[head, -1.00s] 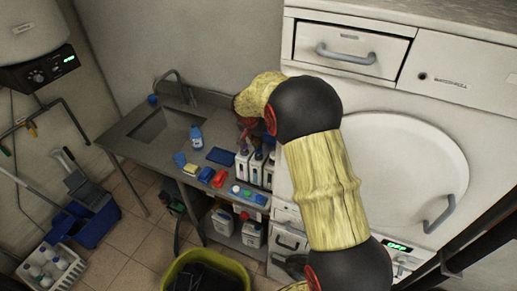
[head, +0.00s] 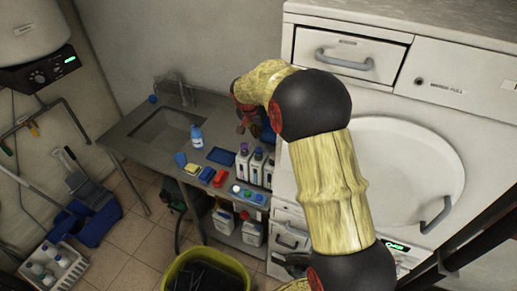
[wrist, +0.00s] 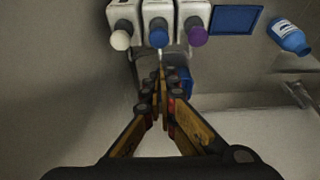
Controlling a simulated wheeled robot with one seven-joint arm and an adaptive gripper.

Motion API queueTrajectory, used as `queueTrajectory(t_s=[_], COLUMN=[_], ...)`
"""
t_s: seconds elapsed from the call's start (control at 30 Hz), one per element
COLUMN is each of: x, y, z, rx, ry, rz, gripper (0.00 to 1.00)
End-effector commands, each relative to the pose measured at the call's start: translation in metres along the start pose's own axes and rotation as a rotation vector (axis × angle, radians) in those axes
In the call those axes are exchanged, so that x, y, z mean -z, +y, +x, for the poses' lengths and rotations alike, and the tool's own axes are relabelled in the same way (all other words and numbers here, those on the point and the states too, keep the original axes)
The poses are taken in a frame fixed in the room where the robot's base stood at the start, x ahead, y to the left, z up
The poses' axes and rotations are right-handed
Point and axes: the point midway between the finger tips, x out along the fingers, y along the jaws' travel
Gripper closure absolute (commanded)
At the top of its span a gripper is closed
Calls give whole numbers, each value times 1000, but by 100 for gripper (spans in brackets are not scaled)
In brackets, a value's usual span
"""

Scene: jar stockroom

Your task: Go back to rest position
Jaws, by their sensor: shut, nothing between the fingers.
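My gripper (wrist: 160,95) shows in the wrist view with its two fingers together and nothing between them. In the head view my gripper (head: 246,128) is small and dark, above the back of the counter by the wall. Three white bottles with white, blue and purple caps stand in a row; the purple-capped bottle (wrist: 197,20) and the blue-capped bottle (wrist: 159,20) show at the top of the wrist view. In the head view the bottles (head: 256,165) stand on the counter below my gripper, apart from it. My arm covers part of the counter's back right.
The counter (head: 140,115) has a sink (head: 165,128), a blue bottle (head: 197,136), a blue tray (head: 221,156) and a red item (head: 207,174). A white machine (head: 375,190) stands close on the right. A yellow-green bin (head: 245,268) stands on the tiled floor.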

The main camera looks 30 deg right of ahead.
Motion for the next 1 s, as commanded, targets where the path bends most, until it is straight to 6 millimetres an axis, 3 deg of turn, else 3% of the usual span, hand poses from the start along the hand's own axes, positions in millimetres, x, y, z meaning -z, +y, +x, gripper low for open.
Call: queueTrajectory(t_s=[0.33,0.53,0.7,1.0], x=[0,-6,-50,-122], y=[0,3,27,68], z=[0,2,12,-36], rx=[0,-8,-38,4], ry=[0,-17,-115,-211], rz=[-10,-130,-291,-518], gripper=[100,100,100,100])
